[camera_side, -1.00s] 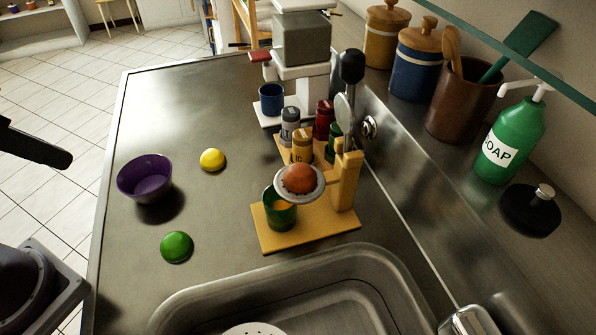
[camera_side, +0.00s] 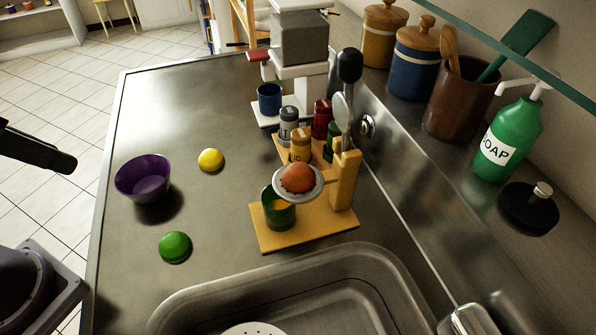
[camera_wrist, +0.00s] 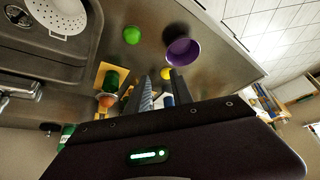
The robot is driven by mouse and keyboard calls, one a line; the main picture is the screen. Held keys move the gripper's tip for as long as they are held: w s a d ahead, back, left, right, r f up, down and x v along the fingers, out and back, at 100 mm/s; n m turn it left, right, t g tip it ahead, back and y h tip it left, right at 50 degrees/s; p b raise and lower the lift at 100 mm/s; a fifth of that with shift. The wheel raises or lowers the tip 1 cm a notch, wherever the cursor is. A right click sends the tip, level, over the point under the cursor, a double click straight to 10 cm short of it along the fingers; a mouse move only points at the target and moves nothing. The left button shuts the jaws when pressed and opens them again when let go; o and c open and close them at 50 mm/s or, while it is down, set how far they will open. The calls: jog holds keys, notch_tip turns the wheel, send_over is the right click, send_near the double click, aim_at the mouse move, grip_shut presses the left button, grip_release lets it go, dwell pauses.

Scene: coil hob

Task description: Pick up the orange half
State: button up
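The orange half (camera_side: 298,178) is a reddish-orange dome, sitting on the round pale tray of a yellow hand press (camera_side: 344,182). A green cup (camera_side: 279,212) with something orange in it stands under the tray. In the wrist view the orange half (camera_wrist: 106,101) shows small, left of my fingers and apart from them. My gripper (camera_wrist: 158,80) is open, with a clear gap between its two dark fingers and nothing held.
A purple bowl (camera_side: 143,180), a yellow dome (camera_side: 211,160) and a green dome (camera_side: 175,247) lie on the steel counter left of the press. Spice jars (camera_side: 301,144) and a coffee machine (camera_side: 299,45) stand behind it. The sink (camera_side: 393,259) is in front.

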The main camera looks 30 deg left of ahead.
jog(key=o, duration=1)
